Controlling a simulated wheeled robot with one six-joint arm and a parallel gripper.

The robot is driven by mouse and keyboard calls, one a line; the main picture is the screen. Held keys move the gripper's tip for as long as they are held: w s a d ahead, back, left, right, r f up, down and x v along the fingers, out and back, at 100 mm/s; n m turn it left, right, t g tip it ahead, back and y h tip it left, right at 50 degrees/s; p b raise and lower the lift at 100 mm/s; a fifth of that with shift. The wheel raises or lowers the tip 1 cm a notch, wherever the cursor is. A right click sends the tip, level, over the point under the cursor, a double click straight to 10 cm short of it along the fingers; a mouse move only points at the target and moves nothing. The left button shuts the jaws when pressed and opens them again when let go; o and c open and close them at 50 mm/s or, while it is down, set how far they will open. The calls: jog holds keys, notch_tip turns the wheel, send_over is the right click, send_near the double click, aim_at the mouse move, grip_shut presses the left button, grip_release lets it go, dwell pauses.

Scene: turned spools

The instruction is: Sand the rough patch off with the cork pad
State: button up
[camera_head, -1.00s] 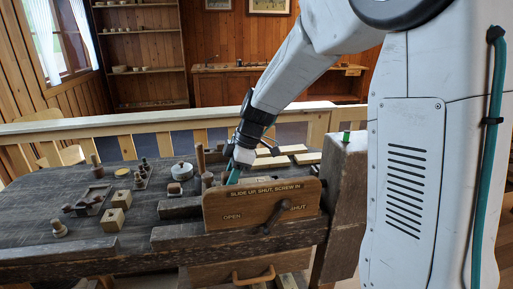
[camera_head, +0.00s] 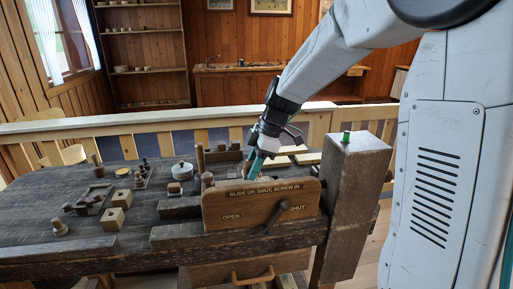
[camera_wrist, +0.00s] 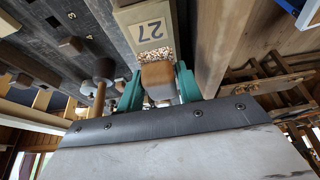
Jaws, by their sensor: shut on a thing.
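My gripper (camera_wrist: 158,88) has teal fingers, shut on the brown rounded block that I take for the cork pad (camera_wrist: 158,75). In the wrist view a speckled brown-and-white strip (camera_wrist: 153,56) lies between the pad and a pale wooden block marked 27 (camera_wrist: 150,20). I cannot tell whether the strip is the pad's face or the rough patch. Pad and block look close or touching. In the head view my gripper (camera_head: 256,160) is just behind the vise's wooden front board (camera_head: 245,203). The pad is not clear there, and the board hides what lies low behind it.
The dark bench (camera_head: 35,222) carries a lidded pot (camera_head: 182,171), pale wooden blocks (camera_head: 111,220) and several small turned pieces at left. A thick post (camera_head: 355,190) with a green top stands right of the vise. A pale rail (camera_head: 150,122) runs behind.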

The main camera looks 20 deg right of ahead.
jog(key=shift+w+d+r, duration=0.1)
jog(key=shift+r, duration=2.65)
